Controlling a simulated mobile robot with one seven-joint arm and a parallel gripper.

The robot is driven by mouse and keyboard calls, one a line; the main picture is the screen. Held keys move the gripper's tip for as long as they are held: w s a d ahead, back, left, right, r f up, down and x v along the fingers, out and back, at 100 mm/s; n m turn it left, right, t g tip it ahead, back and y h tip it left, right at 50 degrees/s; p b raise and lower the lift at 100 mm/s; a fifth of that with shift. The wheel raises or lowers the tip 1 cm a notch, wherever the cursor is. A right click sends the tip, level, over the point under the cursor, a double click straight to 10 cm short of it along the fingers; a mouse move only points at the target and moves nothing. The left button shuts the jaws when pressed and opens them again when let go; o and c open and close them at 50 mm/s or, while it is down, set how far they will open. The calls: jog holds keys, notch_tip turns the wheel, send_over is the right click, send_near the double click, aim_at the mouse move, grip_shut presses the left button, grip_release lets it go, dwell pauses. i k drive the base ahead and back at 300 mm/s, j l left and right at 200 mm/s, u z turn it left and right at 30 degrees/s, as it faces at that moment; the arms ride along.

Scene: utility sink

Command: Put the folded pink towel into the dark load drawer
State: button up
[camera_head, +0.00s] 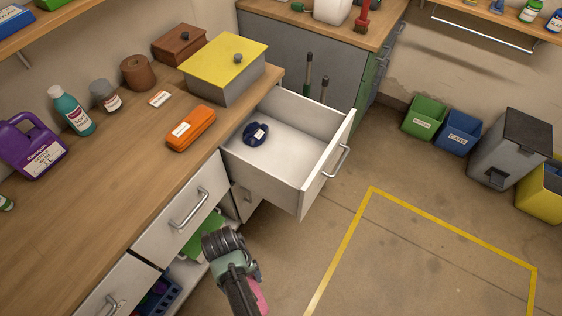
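My arm's end, with a dark ridged part and a pale green part, reaches in at the bottom centre of the head view. My gripper's fingers cannot be made out, so I cannot tell whether they are open or shut. A small pink patch (262,298) shows beside my arm at the bottom edge. It may be the folded pink towel, mostly hidden by my arm; I cannot tell if it is held. No dark load drawer can be made out. The drawer standing open is white (318,172), with a dark blue coiled item (256,134) inside.
The wooden counter (80,230) holds bottles, an orange case (191,128) and a yellow-lidded box (224,68). A shut white drawer (182,215) is left of my arm. Bins (458,132) stand at the far right. The yellow-outlined floor (420,260) is clear.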

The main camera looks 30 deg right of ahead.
aim_at(289, 164)
jog(key=k+z, duration=0.2)
jog(key=z, duration=0.75)
jog(key=i+z, duration=0.1)
jog(key=z, duration=1.3)
jog(key=i+j, duration=0.15)
jog(key=i, duration=0.25)
jog(key=i+j+z, duration=0.1)
jog(key=i, duration=0.3)
jog(key=i+j, duration=0.35)
jog(key=i, duration=0.6)
jog(key=i+j, duration=0.15)
jog(key=i, duration=0.6)
jog(key=i+u, duration=0.25)
jog(key=u, duration=0.2)
jog(key=i+l+u, duration=0.2)
jog(key=u, duration=2.4)
